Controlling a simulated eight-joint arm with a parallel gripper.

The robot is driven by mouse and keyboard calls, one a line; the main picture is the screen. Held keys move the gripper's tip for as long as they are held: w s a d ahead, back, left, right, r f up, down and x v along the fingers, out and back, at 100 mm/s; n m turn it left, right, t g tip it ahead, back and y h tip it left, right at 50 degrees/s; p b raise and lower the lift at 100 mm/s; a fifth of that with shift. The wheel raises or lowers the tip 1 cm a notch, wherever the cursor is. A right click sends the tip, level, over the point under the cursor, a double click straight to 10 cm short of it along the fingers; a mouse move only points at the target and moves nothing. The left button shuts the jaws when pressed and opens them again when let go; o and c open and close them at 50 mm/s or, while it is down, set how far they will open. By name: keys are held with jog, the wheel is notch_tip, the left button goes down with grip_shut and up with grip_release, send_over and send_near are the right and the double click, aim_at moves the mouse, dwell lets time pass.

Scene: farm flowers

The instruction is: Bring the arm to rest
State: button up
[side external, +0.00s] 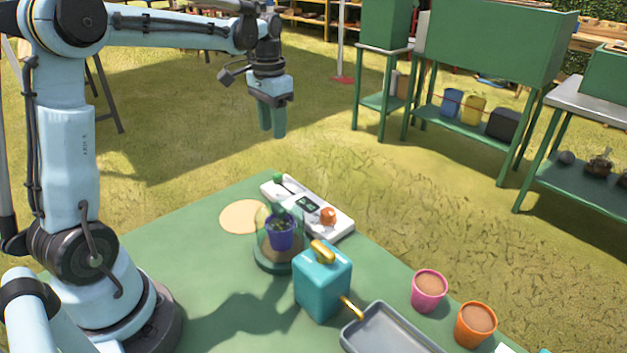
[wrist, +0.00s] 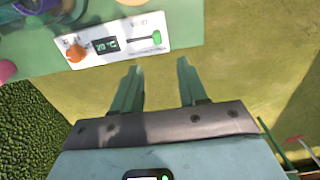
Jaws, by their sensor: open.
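My gripper (side external: 272,122) hangs pointing down in the side external view, high above the far edge of the green table (side external: 190,228). In the wrist view my gripper (wrist: 159,80) shows two green fingers spread apart with nothing between them. The fingers are over grass beyond the table edge. A white control panel (side external: 335,224) with an orange knob, a small display and a green slider lies on the table below. The panel (wrist: 85,55) also shows in the wrist view, ahead of the fingers and apart from them.
A teal watering can (side external: 318,290), a grey tray (side external: 385,335), a pink pot (side external: 429,290) and an orange pot (side external: 475,323) stand nearer. A tan disc (side external: 242,216) lies behind. Green benches (side external: 490,45) stand on the grass.

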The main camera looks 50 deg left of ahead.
jog(key=shift+r, duration=0.1)
jog(key=s+d+t, duration=0.2)
jog(key=s+d, duration=0.1)
jog(key=d, duration=0.2)
jog(key=s+d+t, duration=0.2)
jog(key=s+d, duration=0.2)
jog(key=d, duration=0.1)
jog(key=s+d+f+t, duration=0.1)
jog(key=s+d+t, duration=0.1)
jog(key=s+d, duration=0.1)
jog(key=shift+s+d+t, duration=0.3)
jog(key=shift+d, duration=0.6)
jog(key=shift+s+d+f+t, duration=0.3)
jog(key=shift+s+d, duration=0.05)
